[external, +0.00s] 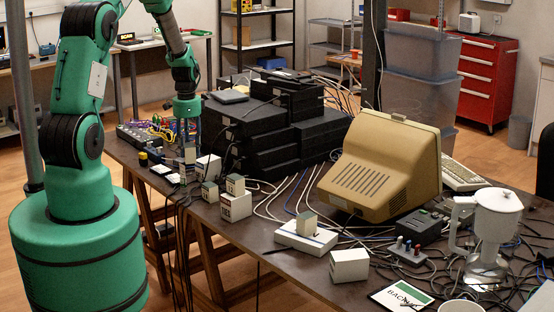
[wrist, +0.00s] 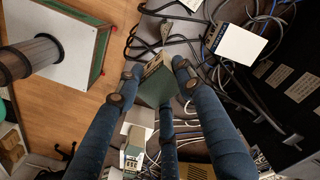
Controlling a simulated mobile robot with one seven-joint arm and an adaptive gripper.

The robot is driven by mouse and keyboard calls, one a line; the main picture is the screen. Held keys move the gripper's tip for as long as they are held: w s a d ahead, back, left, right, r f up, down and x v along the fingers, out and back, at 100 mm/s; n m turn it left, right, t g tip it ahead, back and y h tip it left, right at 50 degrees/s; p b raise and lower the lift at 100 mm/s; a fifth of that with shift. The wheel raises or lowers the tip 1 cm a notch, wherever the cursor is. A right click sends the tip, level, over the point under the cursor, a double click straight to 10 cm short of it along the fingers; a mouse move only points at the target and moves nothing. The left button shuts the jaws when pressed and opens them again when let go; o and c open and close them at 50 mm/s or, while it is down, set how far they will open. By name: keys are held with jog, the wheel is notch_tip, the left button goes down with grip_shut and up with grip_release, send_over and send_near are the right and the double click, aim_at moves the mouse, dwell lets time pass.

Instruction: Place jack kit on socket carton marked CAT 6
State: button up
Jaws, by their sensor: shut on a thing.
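My gripper (external: 187,138) points down above the left part of the table. It is shut on a small grey-green jack kit with a pale label (wrist: 156,82), held between the blue fingers in the wrist view. In the external view the kit (external: 190,156) shows at the fingertips. A white carton (external: 208,167) stands just right of my gripper in the external view.
Another white carton (external: 236,207) has a grey-green kit (external: 235,184) on it. A loose kit (external: 210,192) stands beside it. Another white carton (external: 349,266) is nearer the front. Black boxes (external: 245,125) and cables crowd the table.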

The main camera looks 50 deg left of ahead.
jog(key=w+a, duration=0.3)
jog(key=w, duration=0.1)
jog(key=w+a+f, duration=0.1)
jog(key=w+a, duration=0.2)
jog(key=w, duration=0.2)
jog(key=w+a, duration=0.3)
jog(key=w, duration=0.1)
jog(key=shift+w+f, duration=0.15)
jog(key=shift+f, duration=0.1)
jog(key=shift+f+b, duration=0.4)
jog(key=shift+f, duration=1.35)
jog(key=shift+f, duration=0.1)
jog(key=o, duration=1.2)
jog(key=shift+o, duration=0.2)
notch_tip(320, 180, up, 12)
jog(key=shift+p, duration=0.4)
